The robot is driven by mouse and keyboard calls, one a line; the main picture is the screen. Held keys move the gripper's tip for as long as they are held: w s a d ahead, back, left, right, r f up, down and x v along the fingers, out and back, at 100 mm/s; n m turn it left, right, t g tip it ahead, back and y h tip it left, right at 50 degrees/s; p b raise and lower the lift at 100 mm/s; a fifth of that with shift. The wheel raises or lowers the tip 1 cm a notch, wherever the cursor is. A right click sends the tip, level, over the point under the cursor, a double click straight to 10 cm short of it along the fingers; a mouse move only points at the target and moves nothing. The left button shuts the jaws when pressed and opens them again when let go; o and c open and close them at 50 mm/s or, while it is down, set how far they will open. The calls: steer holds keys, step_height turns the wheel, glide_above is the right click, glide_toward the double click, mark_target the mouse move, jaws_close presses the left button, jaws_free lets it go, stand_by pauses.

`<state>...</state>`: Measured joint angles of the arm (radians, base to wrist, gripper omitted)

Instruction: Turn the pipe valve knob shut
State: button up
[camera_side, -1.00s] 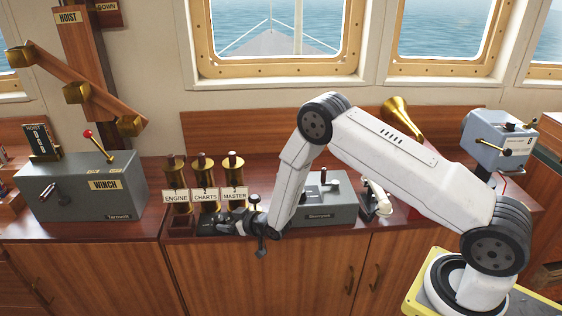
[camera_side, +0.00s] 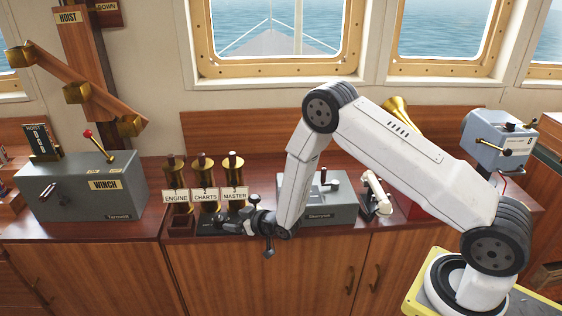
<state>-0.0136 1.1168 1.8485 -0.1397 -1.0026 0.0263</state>
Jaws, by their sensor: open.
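Three upright brass pipes stand in a row on the wooden counter, labelled ENGINE (camera_side: 176,196), CHARTS (camera_side: 205,196) and MASTER (camera_side: 235,194). Each has a dark or pale stopper on top.
A grey winch box (camera_side: 85,187) with a red-tipped lever stands left. A grey lever box (camera_side: 325,206), a white handset (camera_side: 376,196) and a brass horn (camera_side: 397,107) are to the right. A blue-grey lever unit (camera_side: 497,143) stands far right. The cabinet front (camera_side: 310,275) drops below the counter edge.

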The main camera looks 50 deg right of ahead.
step_height(320, 180, up, 16)
steer(key=w+d+f+m+g, duration=0.1)
steer(key=m, duration=0.3)
steer(key=w+d+f+m+g+h, duration=0.1)
steer(key=w+m+g, duration=0.1)
steer(key=m, duration=0.3)
steer(key=w+d+f+m+g+h, duration=0.1)
steer(key=d+m, duration=0.1)
steer(key=m, duration=0.3)
steer(key=shift+w+g, duration=0.25)
steer(key=shift+g, duration=0.15)
step_height(320, 180, down, 8)
steer(key=a+m+g+y, duration=0.2)
steer(key=m+g, duration=0.3)
steer(key=m, duration=0.9)
steer(key=shift+w+a+f+m+y, duration=0.3)
steer(key=shift+a+y, duration=0.1)
steer(key=shift+y, duration=0.3)
